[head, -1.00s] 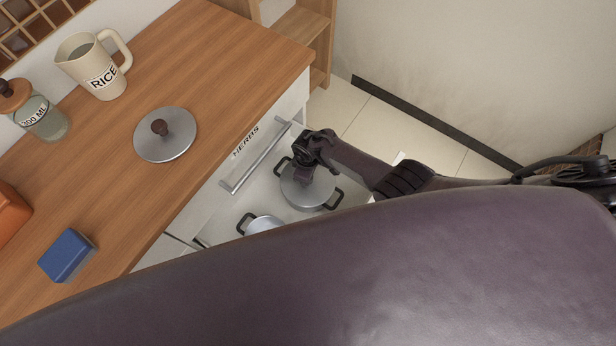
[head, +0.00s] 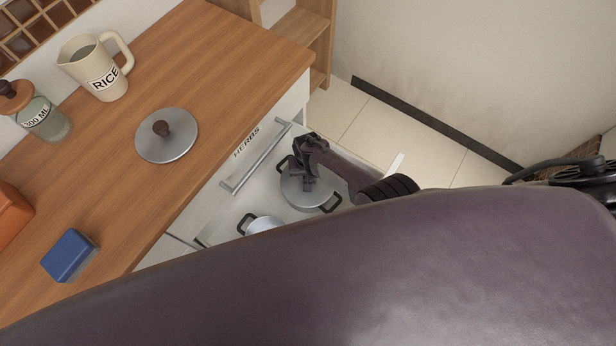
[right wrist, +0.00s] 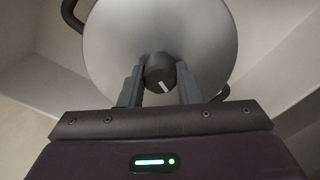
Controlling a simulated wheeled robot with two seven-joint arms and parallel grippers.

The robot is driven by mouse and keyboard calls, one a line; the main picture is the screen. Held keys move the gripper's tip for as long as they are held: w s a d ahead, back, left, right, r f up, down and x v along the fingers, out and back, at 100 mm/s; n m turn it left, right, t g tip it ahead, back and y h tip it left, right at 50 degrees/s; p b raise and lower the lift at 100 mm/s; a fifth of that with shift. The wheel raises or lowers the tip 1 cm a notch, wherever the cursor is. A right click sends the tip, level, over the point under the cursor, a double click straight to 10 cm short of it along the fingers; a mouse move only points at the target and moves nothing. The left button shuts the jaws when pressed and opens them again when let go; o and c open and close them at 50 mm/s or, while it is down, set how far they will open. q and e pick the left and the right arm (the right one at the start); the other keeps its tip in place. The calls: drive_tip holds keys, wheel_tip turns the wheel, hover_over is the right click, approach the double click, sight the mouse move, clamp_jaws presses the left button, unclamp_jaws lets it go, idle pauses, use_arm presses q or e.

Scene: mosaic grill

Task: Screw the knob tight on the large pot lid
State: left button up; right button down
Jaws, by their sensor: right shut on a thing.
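The large pot (head: 326,204) sits in the open drawer with its grey lid (head: 298,192) on it. The lid also fills much of the right wrist view (right wrist: 205,40). Its dark round knob (right wrist: 158,70) stands at the lid's middle and bears a white mark. My right gripper (head: 303,180) is over the lid. In the right wrist view my right gripper (right wrist: 160,84) has a finger on each side of the knob and is shut on it. The knob is hidden by the gripper in the head view. My left gripper is not in view.
A smaller pot (head: 262,224) stands beside it, partly hidden by my arm. The drawer front (head: 244,168) borders the counter (head: 200,60). On the counter are another lid (head: 182,146), a rice jug (head: 100,75), a jar (head: 48,122) and a blue block (head: 68,255).

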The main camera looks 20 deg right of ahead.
drive_tip(key=c, duration=1)
unclamp_jaws()
drive_tip(key=shift+d+f, duration=0.1)
